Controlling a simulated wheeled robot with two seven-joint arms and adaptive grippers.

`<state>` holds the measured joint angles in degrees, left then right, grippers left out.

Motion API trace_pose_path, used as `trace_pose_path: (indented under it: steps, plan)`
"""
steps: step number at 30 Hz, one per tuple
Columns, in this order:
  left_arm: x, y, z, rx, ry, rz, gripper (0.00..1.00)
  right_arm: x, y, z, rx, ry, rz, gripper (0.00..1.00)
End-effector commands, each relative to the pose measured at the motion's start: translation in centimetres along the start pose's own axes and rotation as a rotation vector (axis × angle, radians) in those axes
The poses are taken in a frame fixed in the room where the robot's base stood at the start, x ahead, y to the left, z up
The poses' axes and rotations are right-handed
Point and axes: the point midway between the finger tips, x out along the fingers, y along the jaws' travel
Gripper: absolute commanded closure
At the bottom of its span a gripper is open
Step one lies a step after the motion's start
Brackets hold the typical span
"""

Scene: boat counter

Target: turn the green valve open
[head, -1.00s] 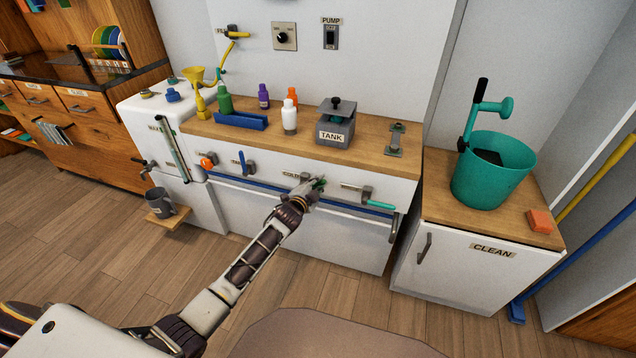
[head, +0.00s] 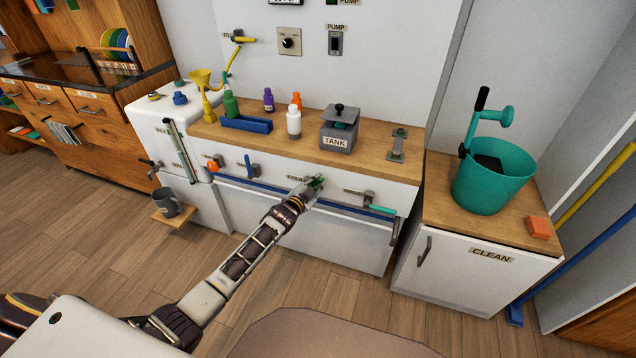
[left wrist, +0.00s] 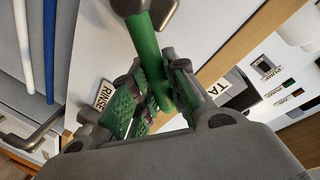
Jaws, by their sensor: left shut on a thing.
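The green valve handle (left wrist: 147,45) is a straight green bar on a dark grey hub in the left wrist view. It runs down between the green-padded fingers of my left gripper (left wrist: 150,97), which is shut on it. In the head view my left gripper (head: 311,186) is at the counter's white front panel, with a bit of the green handle (head: 317,182) showing at its fingertips. The fingers hide most of the valve there. My right gripper is not in view.
An orange knob (head: 213,167) and a blue valve handle (head: 248,166) sit left on the panel; a teal valve handle (head: 382,209) is close on the right. A blue rail (head: 260,186) runs below. A teal bucket (head: 493,175) stands on the right cabinet.

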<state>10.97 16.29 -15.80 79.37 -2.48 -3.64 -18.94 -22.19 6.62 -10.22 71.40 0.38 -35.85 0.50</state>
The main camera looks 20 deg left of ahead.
Motion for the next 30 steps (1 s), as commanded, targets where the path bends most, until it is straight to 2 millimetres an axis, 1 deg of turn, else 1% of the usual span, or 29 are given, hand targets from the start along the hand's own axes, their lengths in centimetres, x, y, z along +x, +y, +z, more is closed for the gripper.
trace_pose_path:
  steps: [11,18,24,30]
  plan:
    - [-0.3,-1.2,0.3,-0.164,0.028,0.002,1.00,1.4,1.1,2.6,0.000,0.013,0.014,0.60]
    - [-0.5,-2.2,0.6,-0.308,0.056,0.002,1.00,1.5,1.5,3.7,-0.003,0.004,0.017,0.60]
    - [-0.7,-3.2,1.1,-0.471,0.089,0.002,1.00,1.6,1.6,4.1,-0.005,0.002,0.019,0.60]
    - [-0.9,-4.0,1.6,-0.605,0.116,0.001,1.00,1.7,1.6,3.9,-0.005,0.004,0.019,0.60]
